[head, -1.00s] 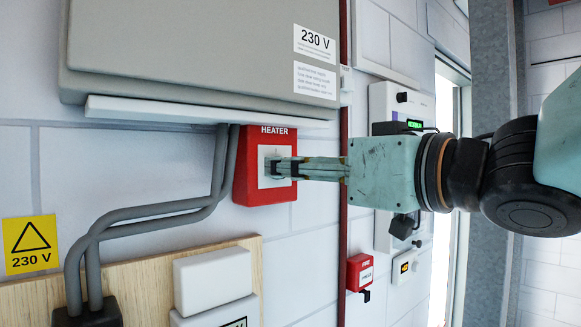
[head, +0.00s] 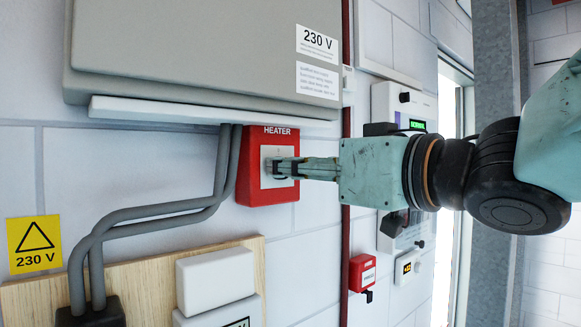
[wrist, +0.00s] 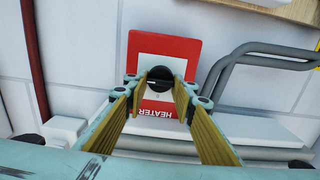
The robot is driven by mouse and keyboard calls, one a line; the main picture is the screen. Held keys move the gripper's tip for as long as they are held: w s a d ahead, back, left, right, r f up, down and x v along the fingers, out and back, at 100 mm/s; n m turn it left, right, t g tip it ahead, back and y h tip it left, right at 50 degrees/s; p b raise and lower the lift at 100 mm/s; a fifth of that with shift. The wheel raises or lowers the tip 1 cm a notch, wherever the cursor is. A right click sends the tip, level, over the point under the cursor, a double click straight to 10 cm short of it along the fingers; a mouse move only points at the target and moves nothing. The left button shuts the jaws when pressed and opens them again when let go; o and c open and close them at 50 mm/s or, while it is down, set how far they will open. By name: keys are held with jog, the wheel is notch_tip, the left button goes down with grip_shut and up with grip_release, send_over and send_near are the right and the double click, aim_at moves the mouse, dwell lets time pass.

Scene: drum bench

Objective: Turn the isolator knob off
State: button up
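The isolator is a red box (head: 262,190) lettered HEATER, with a pale plate, on the wall under a grey cabinet. Its knob (wrist: 160,74) is round and black with a light mark, and shows between my fingertips in the wrist view. The red box (wrist: 190,50) appears upside down there. My gripper (head: 272,168) reaches in from the right, fingertips at the plate. In the wrist view my gripper (wrist: 160,88) is open, one finger on each side of the knob, with a narrow gap at each side. In the head view the fingers largely hide the knob.
The grey cabinet (head: 190,50) with a ledge (head: 200,112) sits just above. Grey conduits (head: 150,212) run down left of the box. A red vertical pipe (head: 346,240), a small red fire box (head: 362,272) and a panel (head: 385,100) are to the right.

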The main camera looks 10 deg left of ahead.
jog(key=shift+n, duration=0.3)
jog(key=shift+s+a+f+n+b, duration=0.1)
jog(key=shift+f+n+b, duration=0.05)
jog(key=shift+n+b, duration=3.8)
jog(key=shift+s+a+f+n+b, duration=0.1)
jog(key=shift+n+b, duration=2.8)
jog(key=shift+n, duration=2.05)
jog(key=o, duration=0.8)
jog(key=shift+d, duration=0.15)
jog(key=v, duration=1.1)
jog(key=shift+s+d, duration=0.25)
